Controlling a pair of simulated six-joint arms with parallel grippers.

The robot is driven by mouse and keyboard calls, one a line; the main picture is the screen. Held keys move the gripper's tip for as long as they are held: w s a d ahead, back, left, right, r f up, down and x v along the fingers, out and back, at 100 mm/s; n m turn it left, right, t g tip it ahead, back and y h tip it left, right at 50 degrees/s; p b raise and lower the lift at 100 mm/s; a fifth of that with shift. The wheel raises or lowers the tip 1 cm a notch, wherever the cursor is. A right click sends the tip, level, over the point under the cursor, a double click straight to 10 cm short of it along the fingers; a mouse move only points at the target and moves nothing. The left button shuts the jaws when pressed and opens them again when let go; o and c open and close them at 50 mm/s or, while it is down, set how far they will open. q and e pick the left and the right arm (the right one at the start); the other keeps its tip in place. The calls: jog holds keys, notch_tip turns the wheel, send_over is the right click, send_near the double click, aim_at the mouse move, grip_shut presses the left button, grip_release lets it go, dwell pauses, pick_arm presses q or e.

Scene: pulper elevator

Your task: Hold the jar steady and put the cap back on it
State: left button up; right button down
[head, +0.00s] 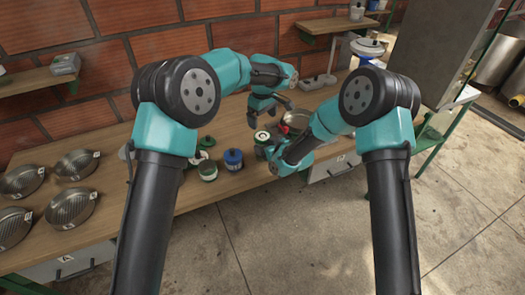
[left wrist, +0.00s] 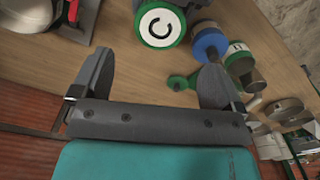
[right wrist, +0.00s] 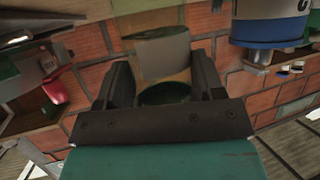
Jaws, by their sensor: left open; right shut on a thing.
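A jar with a green rim and a pale top (head: 262,136) stands on the bench. My right gripper (head: 270,152) is shut on it from the front right. In the right wrist view the jar (right wrist: 163,55) sits between both fingers, with a dark green ring at its mouth end. My left gripper (head: 270,111) is open and empty above the bench, behind the held jar.
A blue-capped jar (head: 233,159) and a green-banded jar (head: 208,171) stand left of the held jar. Several metal pans (head: 76,164) lie at the left. A pan with something red (head: 290,126) is close right of the jar. The brick wall (head: 60,35) bounds the back.

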aim_at(263, 136)
pick_arm(q)
jog(key=shift+f, duration=0.1)
jog(key=shift+f, duration=4)
jog(key=c, duration=0.9)
jog(key=shift+m, duration=1.6)
jog(key=shift+c, duration=0.2)
jog(key=o, duration=1)
